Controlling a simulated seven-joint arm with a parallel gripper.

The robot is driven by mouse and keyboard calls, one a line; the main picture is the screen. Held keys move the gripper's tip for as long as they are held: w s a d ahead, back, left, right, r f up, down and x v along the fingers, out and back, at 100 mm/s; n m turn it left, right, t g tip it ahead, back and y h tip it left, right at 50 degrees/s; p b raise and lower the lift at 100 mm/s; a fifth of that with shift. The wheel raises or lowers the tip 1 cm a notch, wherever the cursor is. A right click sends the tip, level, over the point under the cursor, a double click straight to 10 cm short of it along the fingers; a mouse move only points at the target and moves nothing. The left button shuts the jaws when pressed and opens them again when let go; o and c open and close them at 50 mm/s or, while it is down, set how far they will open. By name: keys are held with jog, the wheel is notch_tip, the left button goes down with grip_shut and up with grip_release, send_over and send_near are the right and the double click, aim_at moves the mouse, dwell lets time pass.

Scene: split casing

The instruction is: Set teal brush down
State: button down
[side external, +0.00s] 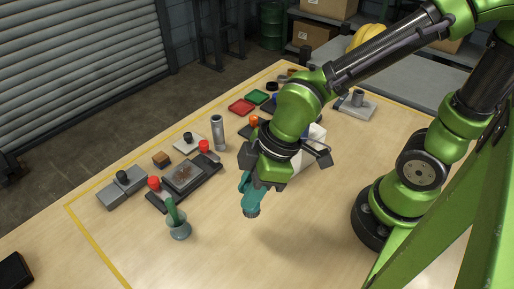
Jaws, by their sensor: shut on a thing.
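My gripper (251,187) points down over the front middle of the table. It is shut on the teal brush (251,200), which hangs below it with a grey lower end. The brush appears to be above the table; the exact gap is hard to judge from this one view. The upper part of the brush is partly hidden by my gripper.
A grey-green cup (179,230) with a green handle in it stands left of the brush. A dark fixture with a grey casing (184,176) and red knobs lies beyond it. A metal cylinder (218,133) stands upright behind. The wooden table (270,265) is clear in front.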

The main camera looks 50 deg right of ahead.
jog(key=shift+s+a+f+n+g+y, duration=0.5)
jog(key=shift+s+a+f+n+g, duration=1.05)
jog(key=shift+s+n, duration=2.4)
jog(key=shift+w+a+f, duration=0.85)
jog(key=shift+w+a, duration=0.55)
jog(key=shift+a, duration=0.65)
jog(key=shift+w+a+f, duration=0.85)
jog(key=shift+w+a, duration=0.5)
jog(key=shift+a, duration=0.65)
jog(key=shift+w+a+f, duration=0.85)
jog(key=shift+w+a, duration=0.55)
jog(key=shift+a, duration=0.65)
jog(key=shift+f, duration=0.2)
jog(key=c, duration=0.9)
grip_release()
jog(key=shift+r, duration=0.1)
